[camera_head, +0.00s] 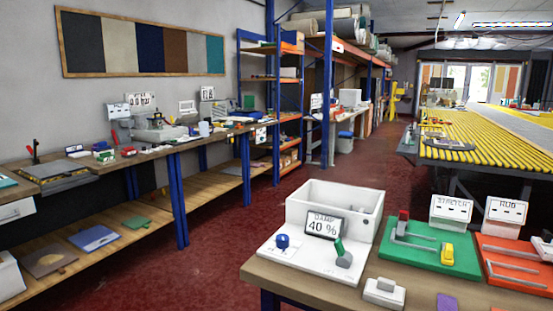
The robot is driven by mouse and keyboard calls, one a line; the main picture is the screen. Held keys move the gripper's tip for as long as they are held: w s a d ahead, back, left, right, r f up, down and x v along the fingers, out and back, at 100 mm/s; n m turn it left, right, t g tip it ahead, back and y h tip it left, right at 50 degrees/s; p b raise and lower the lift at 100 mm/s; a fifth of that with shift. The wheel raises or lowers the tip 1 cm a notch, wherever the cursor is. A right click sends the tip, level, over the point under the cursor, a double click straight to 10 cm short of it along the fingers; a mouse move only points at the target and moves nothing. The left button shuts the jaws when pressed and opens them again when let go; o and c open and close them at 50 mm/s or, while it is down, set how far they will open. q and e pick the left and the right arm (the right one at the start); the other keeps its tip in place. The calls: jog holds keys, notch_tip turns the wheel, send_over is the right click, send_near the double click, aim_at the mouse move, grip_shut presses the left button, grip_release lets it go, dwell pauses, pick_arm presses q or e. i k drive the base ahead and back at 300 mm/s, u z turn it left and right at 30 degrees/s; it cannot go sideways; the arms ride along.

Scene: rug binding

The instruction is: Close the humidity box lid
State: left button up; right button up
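The white humidity box (302,213) stands on the near table, right of centre, with a display (324,225) reading "DAMP 40 %" on its front. Its top looks open, and I see part of the inside walls. I cannot make out a separate lid. On the white base in front of it are a blue knob (283,241) and a lever with a green handle (340,248). Neither of my grippers is in view.
Right of the box are a green board (411,257) with a "STRETCH" sign (451,210) and an orange board (520,265). A small white block (384,292) and a purple piece (447,302) lie in front. A cluttered workbench (190,142) runs along the left wall; red floor (225,240) is clear between.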

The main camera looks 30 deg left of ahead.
aim_at(341, 135)
jog(key=u, duration=2.2)
jog(key=i, duration=3.4)
jog(key=z, duration=1.7)
jog(key=i, duration=2.2)
jog(key=z, duration=3.4)
jog(key=i, duration=0.75)
jog(key=z, duration=0.05)
